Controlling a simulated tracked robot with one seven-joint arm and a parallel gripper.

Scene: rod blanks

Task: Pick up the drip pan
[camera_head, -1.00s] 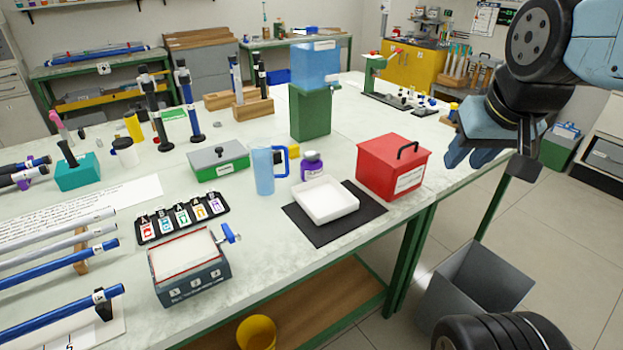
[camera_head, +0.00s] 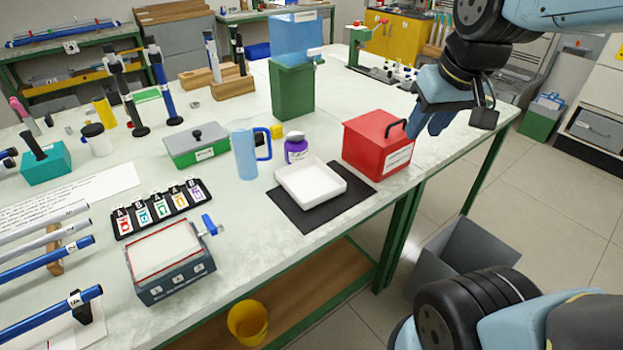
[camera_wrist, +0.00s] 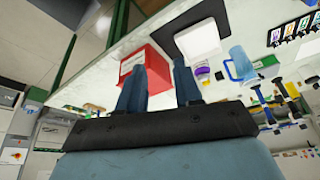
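A shallow white square pan (camera_head: 311,184), which looks like the drip pan, lies flat on a black mat (camera_head: 305,218) near the front edge of the workbench. It also shows in the wrist view (camera_wrist: 197,40), upper middle. My gripper (camera_head: 428,122) is in the air beside the right side of the red box, apart from the pan. In the wrist view my gripper (camera_wrist: 159,75) has its two fingers spread with nothing between them.
A red box (camera_head: 375,150) with a black handle stands right of the pan. A purple-labelled bottle (camera_head: 296,149) and blue jug (camera_head: 245,152) stand behind and left of it. A green stand with a blue tank (camera_head: 297,45) rises farther back. A grey bin (camera_head: 450,248) is below, beyond the bench edge.

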